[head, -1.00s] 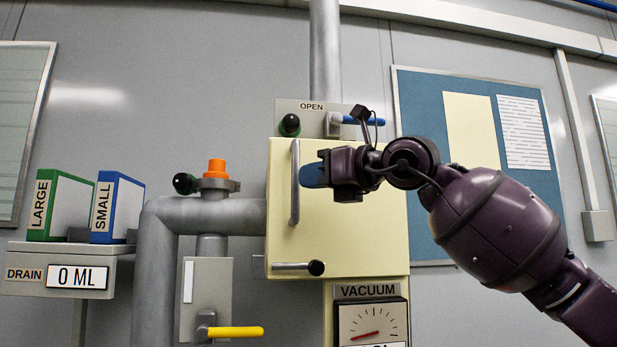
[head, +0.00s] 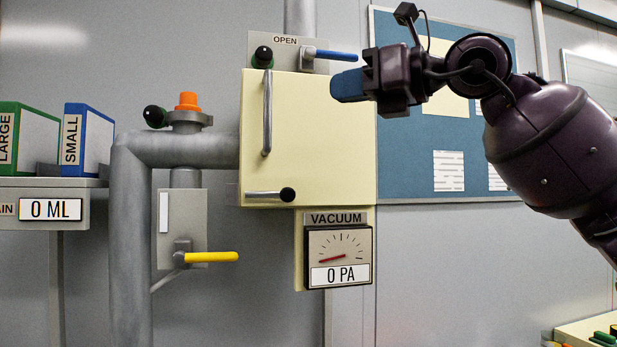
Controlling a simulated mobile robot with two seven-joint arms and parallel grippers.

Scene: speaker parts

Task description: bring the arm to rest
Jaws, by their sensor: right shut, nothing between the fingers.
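My right gripper (head: 348,86) is in the upper right of the head view, its blue fingertips pointing left. It is shut with nothing in it. In the picture it overlaps the upper right edge of the cream cabinet (head: 325,140) and the blue board (head: 420,160); it grasps neither. My right arm comes in from the right edge. My left gripper does not show.
The cabinet has a vertical handle (head: 267,115) and a lower lever (head: 270,194). A blue-handled valve (head: 330,55) is above. The vacuum gauge (head: 340,258) reads 0 PA. A yellow-handled valve (head: 210,257) and grey pipe (head: 130,240) stand left. A drain shelf (head: 20,190) holds boxes.

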